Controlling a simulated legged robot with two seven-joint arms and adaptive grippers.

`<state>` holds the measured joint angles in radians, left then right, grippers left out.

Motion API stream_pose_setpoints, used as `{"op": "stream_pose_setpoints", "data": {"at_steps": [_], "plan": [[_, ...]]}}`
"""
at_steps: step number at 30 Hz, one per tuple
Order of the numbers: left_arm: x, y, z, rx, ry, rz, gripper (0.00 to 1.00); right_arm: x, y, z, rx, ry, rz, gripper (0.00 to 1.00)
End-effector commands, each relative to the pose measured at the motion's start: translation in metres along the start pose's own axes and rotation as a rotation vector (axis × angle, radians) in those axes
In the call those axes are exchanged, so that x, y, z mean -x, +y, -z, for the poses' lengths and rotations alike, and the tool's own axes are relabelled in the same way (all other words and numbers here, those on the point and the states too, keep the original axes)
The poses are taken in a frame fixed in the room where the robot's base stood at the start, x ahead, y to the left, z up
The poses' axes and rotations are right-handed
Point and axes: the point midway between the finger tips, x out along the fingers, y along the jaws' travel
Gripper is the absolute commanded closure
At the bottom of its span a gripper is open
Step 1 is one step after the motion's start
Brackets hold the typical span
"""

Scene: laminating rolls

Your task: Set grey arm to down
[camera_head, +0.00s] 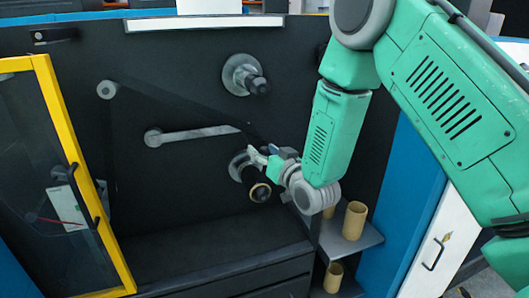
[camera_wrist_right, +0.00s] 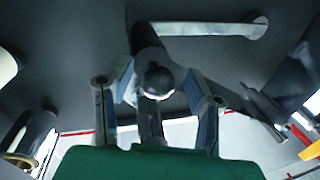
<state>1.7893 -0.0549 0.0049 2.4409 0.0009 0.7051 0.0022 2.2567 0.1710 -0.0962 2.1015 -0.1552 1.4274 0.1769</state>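The grey arm (camera_head: 195,134) is a flat bar on the dark machine panel. It lies nearly level, with its round pivot at the left and its right end tilted slightly up. In the right wrist view the grey arm (camera_wrist_right: 210,28) runs across the top. A dark rod with a rounded tip (camera_wrist_right: 157,82) sticks out from near its free end. My right gripper (camera_head: 262,156) is by that end. In the wrist view its fingers (camera_wrist_right: 162,92) are open on either side of the rod, with a gap at the right finger. My left gripper is out of view.
A small roller (camera_head: 107,90) is at the upper left. A yellow-framed door (camera_head: 62,115) stands left. Cardboard tubes (camera_head: 354,220) stand on a shelf at lower right.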

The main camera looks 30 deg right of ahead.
Motion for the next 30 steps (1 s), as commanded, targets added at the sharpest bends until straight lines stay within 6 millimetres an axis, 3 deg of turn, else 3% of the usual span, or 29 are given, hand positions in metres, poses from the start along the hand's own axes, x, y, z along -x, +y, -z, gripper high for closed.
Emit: {"op": "stream_pose_setpoints", "data": {"at_steps": [1,4,5,14,24,30], "plan": [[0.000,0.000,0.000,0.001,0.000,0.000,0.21,0.000,0.001,0.000,-0.001,0.000,0.000,0.58],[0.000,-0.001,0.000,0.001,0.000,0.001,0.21,0.001,0.004,-0.001,-0.004,-0.001,0.000,0.93],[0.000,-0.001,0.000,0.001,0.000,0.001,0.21,0.001,0.004,-0.001,-0.006,-0.001,0.001,1.00],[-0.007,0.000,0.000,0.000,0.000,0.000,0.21,0.002,0.006,-0.011,-0.029,0.000,0.001,1.00],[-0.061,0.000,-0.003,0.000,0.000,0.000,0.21,0.001,0.011,-0.081,-0.253,0.041,0.008,1.00],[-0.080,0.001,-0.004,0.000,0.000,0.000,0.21,-0.001,0.007,-0.106,-0.355,0.063,0.012,1.00]]}}
